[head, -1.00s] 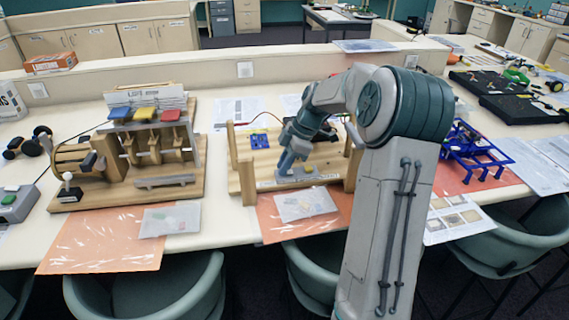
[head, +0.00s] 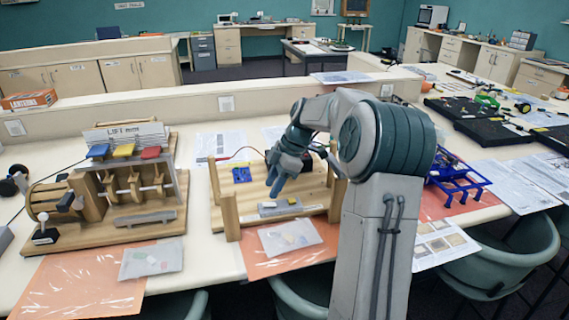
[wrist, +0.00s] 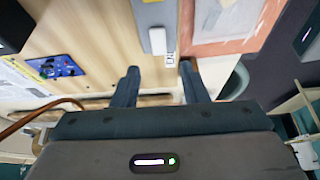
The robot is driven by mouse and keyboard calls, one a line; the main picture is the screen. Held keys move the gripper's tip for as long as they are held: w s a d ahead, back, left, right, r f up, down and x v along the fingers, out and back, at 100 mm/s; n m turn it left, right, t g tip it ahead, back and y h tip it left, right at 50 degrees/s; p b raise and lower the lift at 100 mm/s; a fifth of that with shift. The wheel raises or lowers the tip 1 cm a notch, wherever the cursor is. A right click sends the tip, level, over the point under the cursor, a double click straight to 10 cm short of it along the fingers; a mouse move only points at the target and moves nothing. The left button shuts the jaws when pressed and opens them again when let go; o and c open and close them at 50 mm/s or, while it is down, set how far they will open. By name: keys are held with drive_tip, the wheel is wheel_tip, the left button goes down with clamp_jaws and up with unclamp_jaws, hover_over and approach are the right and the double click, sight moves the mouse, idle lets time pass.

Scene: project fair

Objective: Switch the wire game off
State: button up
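The wire game (head: 225,213) is a wooden board with upright posts in the middle of the table. A grey plate (head: 280,206) lies along its front edge. In the wrist view the plate (wrist: 152,14) carries a pale rocker or button (wrist: 158,41) with a small label beside it, too small to read. I cannot tell whether it is on or off. My gripper (head: 273,193) hangs over the board, just behind the plate. In the wrist view my gripper (wrist: 158,82) is open and empty, its fingers apart with bare wood between them.
A blue circuit board (head: 242,174) sits on the game's board, with a red wire behind. A wooden lift model (head: 105,220) stands left. A bagged sheet (head: 290,238) lies in front on an orange mat (head: 262,267). A blue frame (head: 462,188) stands right.

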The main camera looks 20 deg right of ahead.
drive_tip(key=v, duration=0.9)
drive_tip(key=s+a+m+h, duration=0.2)
drive_tip(key=s+a+m, duration=0.25)
drive_tip(key=a, duration=0.35)
drive_tip(key=s+a+f+m+h, duration=0.1)
drive_tip(key=s+a+f+m, duration=0.1)
drive_tip(key=s, duration=0.5)
drive_tip(key=s+a+f+m+t+h, duration=0.1)
drive_tip(key=s+a+f+m, duration=0.2)
drive_tip(key=s+m, duration=0.2)
drive_tip(key=s+a+f+m+h, duration=0.1)
drive_tip(key=s+a+f+m, duration=0.1)
drive_tip(key=s, duration=0.7)
drive_tip(key=shift+s+a+f+m+t, duration=0.35)
drive_tip(key=shift+a+m, duration=0.2)
drive_tip(key=shift+m, duration=0.7)
